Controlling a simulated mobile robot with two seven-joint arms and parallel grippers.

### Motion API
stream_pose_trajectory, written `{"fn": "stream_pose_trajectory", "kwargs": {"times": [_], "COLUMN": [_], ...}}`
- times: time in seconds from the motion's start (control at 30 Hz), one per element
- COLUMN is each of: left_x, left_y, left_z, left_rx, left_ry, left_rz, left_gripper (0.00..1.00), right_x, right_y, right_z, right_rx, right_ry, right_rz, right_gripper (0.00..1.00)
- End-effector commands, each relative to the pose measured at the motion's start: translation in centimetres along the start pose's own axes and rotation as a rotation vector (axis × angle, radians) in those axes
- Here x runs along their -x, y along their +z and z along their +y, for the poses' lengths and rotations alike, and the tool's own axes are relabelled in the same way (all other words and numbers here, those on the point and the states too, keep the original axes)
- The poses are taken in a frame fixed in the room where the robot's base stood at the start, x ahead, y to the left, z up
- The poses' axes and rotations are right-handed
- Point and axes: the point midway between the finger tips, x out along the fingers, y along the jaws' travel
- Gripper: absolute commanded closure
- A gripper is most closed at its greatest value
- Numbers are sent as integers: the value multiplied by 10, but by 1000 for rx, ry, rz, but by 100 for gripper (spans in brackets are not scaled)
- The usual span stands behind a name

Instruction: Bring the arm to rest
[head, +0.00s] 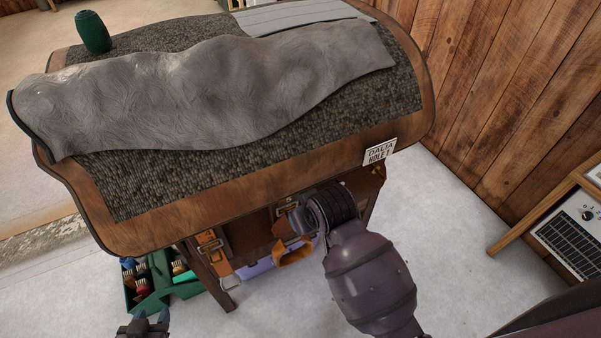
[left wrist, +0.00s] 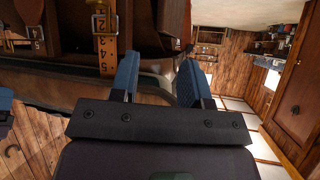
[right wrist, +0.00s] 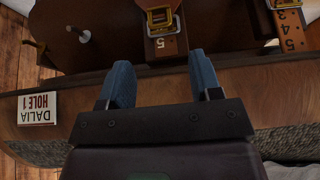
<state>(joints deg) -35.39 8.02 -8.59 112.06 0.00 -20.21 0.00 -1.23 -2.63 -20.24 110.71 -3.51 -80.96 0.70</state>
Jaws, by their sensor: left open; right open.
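My left gripper (head: 144,322) shows at the bottom edge of the head view, low and in front of the table, beside the green box. In the left wrist view its two blue fingers (left wrist: 160,82) stand apart with nothing between them. My right arm (head: 368,280) reaches in from the lower right of the head view to the table's front edge, and its fingers are hidden there. In the right wrist view my right gripper (right wrist: 162,82) has its blue fingers apart and empty, close to the wooden edge and the hanging straps.
A wooden table (head: 418,135) carries a grey crumpled cover (head: 200,90), a dark green can (head: 93,32) and a light grey folded cloth (head: 300,14). Numbered straps (head: 214,254) hang below its front. A green brush box (head: 150,285) stands on the floor. Wooden wall (head: 520,90) at right.

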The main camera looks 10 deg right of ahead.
Motion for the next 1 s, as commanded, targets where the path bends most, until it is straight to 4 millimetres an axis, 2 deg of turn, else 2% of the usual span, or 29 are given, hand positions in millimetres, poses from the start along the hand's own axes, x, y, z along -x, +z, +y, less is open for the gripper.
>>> {"fn": "stream_pose_trajectory", "kwargs": {"times": [0.27,0.43,0.53,0.63,0.77,0.87,1.0], "left_x": [0,0,0,-2,-4,-6,-10], "left_y": [0,0,0,0,0,-1,1], "left_z": [0,0,0,0,0,1,2], "left_rx": [0,0,0,0,0,-1,-1], "left_ry": [0,0,0,0,0,0,0], "left_rz": [0,-1,-1,2,10,19,24], "left_gripper": [57,57,57,57,57,57,57], "right_x": [0,5,11,12,11,10,8], "right_y": [-6,-36,-54,-52,-23,18,86], "right_z": [0,1,12,31,63,91,122], "right_rx": [1,-3,-14,-37,-71,-95,-115], "right_ry": [-1,-7,3,27,75,127,195], "right_rz": [33,219,371,493,615,677,684], "right_gripper": [42,42,42,42,42,42,42]}}
